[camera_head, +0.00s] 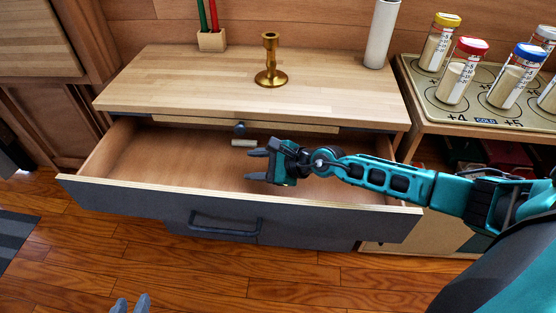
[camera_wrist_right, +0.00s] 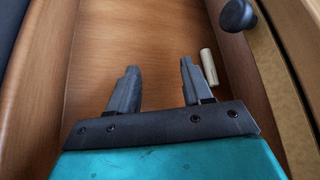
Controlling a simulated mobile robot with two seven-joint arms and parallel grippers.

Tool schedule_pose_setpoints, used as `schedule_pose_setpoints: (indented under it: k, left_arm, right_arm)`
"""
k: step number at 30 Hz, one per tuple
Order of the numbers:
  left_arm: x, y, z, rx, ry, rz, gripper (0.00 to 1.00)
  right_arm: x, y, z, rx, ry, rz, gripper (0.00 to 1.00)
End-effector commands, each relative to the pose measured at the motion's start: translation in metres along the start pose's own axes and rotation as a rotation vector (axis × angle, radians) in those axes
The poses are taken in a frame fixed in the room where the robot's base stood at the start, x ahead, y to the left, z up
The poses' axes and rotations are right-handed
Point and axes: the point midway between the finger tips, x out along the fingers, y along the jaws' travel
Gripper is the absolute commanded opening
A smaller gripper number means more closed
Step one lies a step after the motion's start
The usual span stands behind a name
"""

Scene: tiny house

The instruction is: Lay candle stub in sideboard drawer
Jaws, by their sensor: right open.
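The cream candle stub (camera_head: 244,143) lies on its side inside the open sideboard drawer (camera_head: 150,185), toward the back. The right wrist view also shows the stub (camera_wrist_right: 208,67) on the wooden drawer floor, just outside the right-hand finger. My right gripper (camera_head: 252,165) is over the drawer, with its fingers apart. In the right wrist view the gripper (camera_wrist_right: 158,68) has nothing between its fingers. Whether a finger touches the stub is not clear. My left gripper (camera_head: 132,303) shows only its fingertips at the bottom edge, apart with nothing seen between them.
A brass candlestick (camera_head: 270,62), a holder with red and green candles (camera_head: 211,40) and a white cylinder (camera_head: 381,35) stand on the sideboard top. A dark knob (camera_head: 240,128) is behind the stub. Several capped jars stand on a tray (camera_head: 425,100) at right.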

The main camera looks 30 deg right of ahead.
Motion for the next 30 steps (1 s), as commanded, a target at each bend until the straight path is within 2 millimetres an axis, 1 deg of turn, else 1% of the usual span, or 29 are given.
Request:
schedule_pose_setpoints:
  k: [1, 6, 9, 12, 15, 19, 30]
  left_arm:
    - [-0.003, 0.0, -0.005, -0.001, 0.0, 0.0, 0.35]
    - [-0.006, 0.001, -0.01, -0.001, 0.001, 0.0, 0.35]
    - [-0.006, 0.0, -0.01, 0.0, 0.001, 0.0, 0.35]
    - [-0.006, 0.0, -0.009, 0.0, 0.002, -0.001, 0.35]
    - [-0.005, 0.0, -0.009, 0.001, 0.002, -0.001, 0.35]
    - [-0.005, 0.0, -0.008, 0.003, 0.001, 0.0, 0.35]
    - [-0.006, -0.002, -0.007, 0.01, -0.002, 0.0, 0.35]
  right_arm:
    - [-0.014, -0.001, 0.001, -0.002, 0.004, 0.002, 0.5]
    - [-0.053, 0.0, 0.0, -0.002, 0.004, 0.003, 0.5]
    - [-0.072, 0.0, -0.001, -0.001, 0.004, 0.002, 0.5]
    - [-0.087, 0.001, -0.001, -0.001, 0.003, 0.003, 0.5]
    - [-0.097, 0.001, -0.001, 0.001, 0.001, 0.001, 0.5]
    - [-0.104, 0.001, 0.0, 0.0, 0.0, 0.001, 0.5]
    - [-0.106, 0.0, 0.0, 0.0, 0.0, 0.0, 0.5]
